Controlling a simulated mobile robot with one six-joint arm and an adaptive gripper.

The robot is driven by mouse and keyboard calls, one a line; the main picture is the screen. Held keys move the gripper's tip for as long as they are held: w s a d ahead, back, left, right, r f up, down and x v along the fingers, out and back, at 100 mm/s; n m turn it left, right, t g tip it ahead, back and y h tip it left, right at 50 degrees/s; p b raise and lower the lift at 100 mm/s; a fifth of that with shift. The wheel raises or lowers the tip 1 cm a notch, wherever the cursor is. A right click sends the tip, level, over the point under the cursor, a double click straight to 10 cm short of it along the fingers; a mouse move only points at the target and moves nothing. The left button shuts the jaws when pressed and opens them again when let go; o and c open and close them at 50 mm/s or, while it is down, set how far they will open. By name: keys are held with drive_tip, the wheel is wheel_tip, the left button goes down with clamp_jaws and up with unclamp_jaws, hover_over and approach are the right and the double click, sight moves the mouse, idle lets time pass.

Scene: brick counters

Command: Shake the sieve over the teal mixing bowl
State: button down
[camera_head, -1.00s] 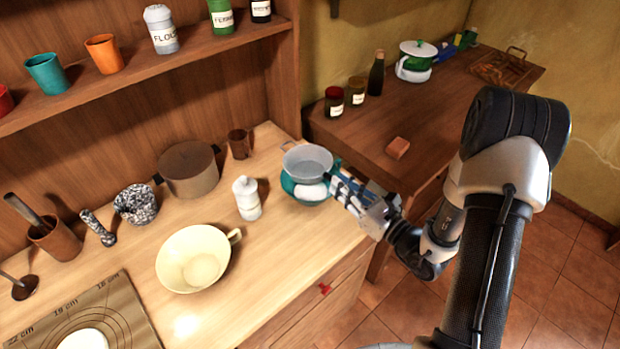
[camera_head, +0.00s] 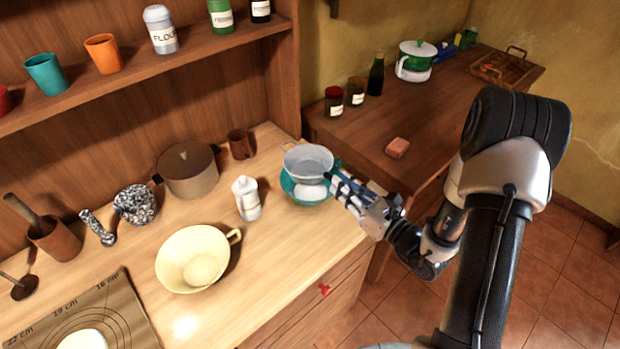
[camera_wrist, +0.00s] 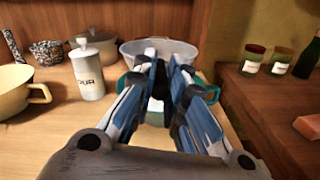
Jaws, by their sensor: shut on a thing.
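The grey sieve (camera_head: 306,160) is held level above the teal mixing bowl (camera_head: 303,196), near the right end of the wooden counter. White content shows in the bowl below the sieve. My gripper (camera_head: 343,185) reaches in from the right and is shut on the sieve's handle, which the fingers mostly hide. In the wrist view the sieve (camera_wrist: 172,50) is ahead of the fingers, and parts of the teal bowl (camera_wrist: 205,92) show beneath them.
A white labelled shaker (camera_head: 247,198) and a cream bowl (camera_head: 193,260) stand left of the teal bowl. A brown pot (camera_head: 188,172) is behind. A side counter (camera_head: 420,120) on the right holds jars, a bottle and a pinkish block (camera_head: 397,148).

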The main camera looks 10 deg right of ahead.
drive_tip(key=shift+s+a, duration=0.2)
drive_tip(key=shift+a, duration=0.1)
drive_tip(key=shift+w+d, duration=0.45)
drive_tip(key=shift+d, duration=0.15)
drive_tip(key=shift+w+d, duration=0.4)
drive_tip(key=shift+d, duration=0.2)
drive_tip(key=shift+r, duration=0.1)
drive_tip(key=shift+r+p, duration=1.6)
drive_tip(key=shift+r, duration=0.35)
